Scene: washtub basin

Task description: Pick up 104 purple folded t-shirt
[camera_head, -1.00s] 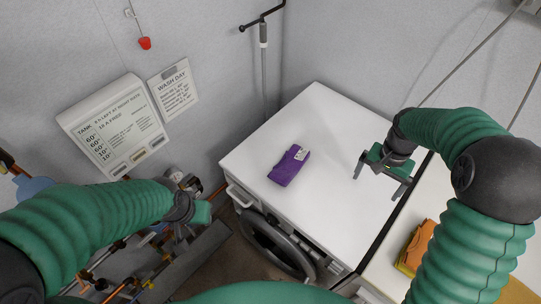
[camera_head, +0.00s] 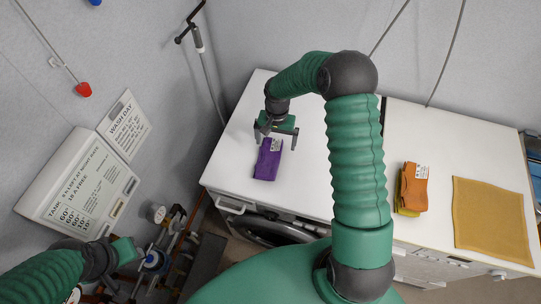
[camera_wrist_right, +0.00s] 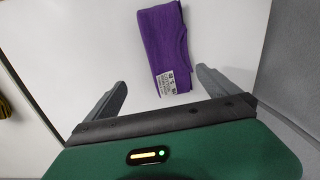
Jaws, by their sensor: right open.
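The purple folded t-shirt (camera_head: 267,162) lies on the white top of the left machine, with a white label at its far end. It also shows in the right wrist view (camera_wrist_right: 166,45), beyond the fingertips, its label end nearest the gripper. My right gripper (camera_head: 276,139) is open and empty, over the label end of the shirt. In the right wrist view its two fingers (camera_wrist_right: 160,88) are spread wide on either side of the label end. My left gripper (camera_head: 127,250) is at the lower left, away from the shirt; its fingers cannot be made out.
The white machine top (camera_head: 225,160) is otherwise clear. An orange folded cloth (camera_head: 414,187) on a yellow one and a flat mustard cloth (camera_head: 490,220) lie on the right-hand white top. A wall stands behind. Pipes and valves (camera_head: 160,255) are near my left arm.

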